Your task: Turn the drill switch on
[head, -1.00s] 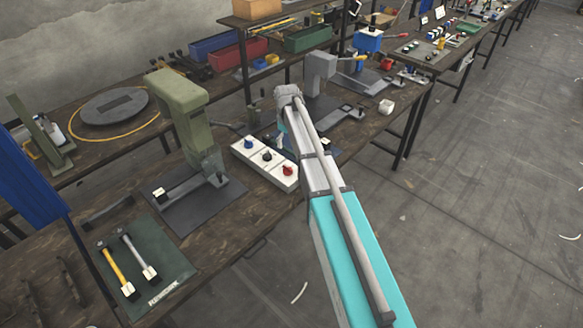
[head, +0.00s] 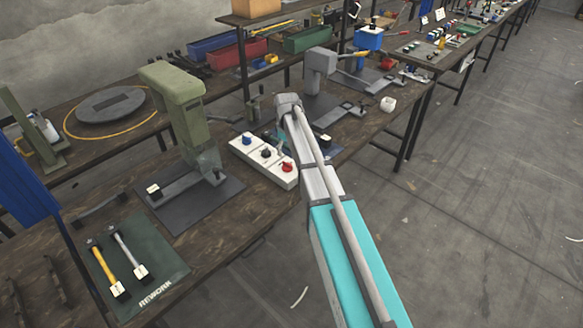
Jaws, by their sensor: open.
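A white switch box (head: 262,160) lies on the workbench with three knobs in a row: a blue knob (head: 247,139), a black knob (head: 266,152) and a red knob (head: 287,167). I cannot read any label that says which one is the drill switch. My arm reaches in from the lower right, and its wrist bends down just beyond the box's right side. My gripper (head: 281,147) is small and mostly hidden there, behind the knobs and beside my arm. It looks open and empty, apart from the knobs; its fingertips are not clear.
A green press (head: 174,92) stands left of the box on a dark plate. A grey press (head: 320,68) stands behind my wrist. A green rework mat (head: 150,258) with two hammer-like tools lies at front left. Open floor lies right of the bench.

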